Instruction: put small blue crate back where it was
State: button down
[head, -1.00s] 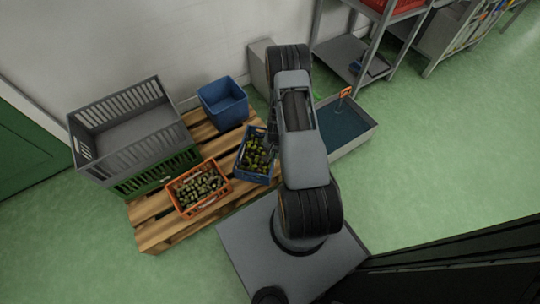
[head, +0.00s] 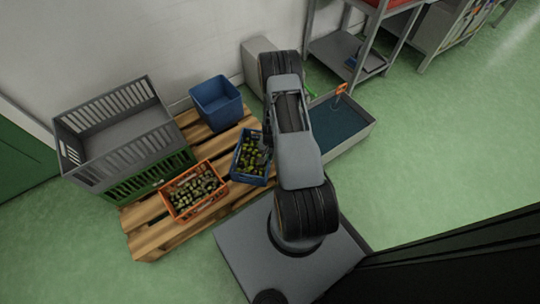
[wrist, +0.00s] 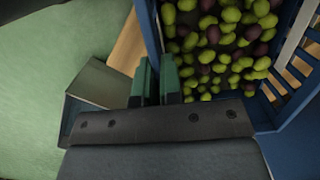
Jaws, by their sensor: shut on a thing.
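The small blue crate (head: 236,172) is full of green and dark olives. It is at the right edge of the wooden pallet (head: 152,238), right of the orange crate. In the wrist view its blue wall (wrist: 150,30) runs up from between my fingers, with the olives to the right. My gripper (wrist: 155,78) is shut on that wall. In the head view my arm hides the crate's right side. I cannot tell whether the crate rests on the pallet or hangs just above it.
The pallet also holds an orange crate (head: 172,207) of olives, a taller empty blue bin (head: 218,108) and a grey crate (head: 85,165) stacked on a green one (head: 150,180). A grey basin (head: 352,143) stands right of my arm. Open green floor lies farther right.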

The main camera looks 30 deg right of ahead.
jog(key=shift+f, duration=0.2)
jog(key=c, duration=1.3)
grip_release()
jog(key=r+p, duration=0.1)
jog(key=r, duration=0.3)
jog(key=d+r+p, duration=0.1)
jog(key=r+p, duration=0.1)
jog(key=r, duration=0.2)
jog(key=w+r+p, duration=0.1)
jog(key=r+p, duration=0.1)
jog(key=r, duration=0.2)
jog(key=shift+w+d+r, duration=0.1)
jog(key=shift+d+r, duration=0.05)
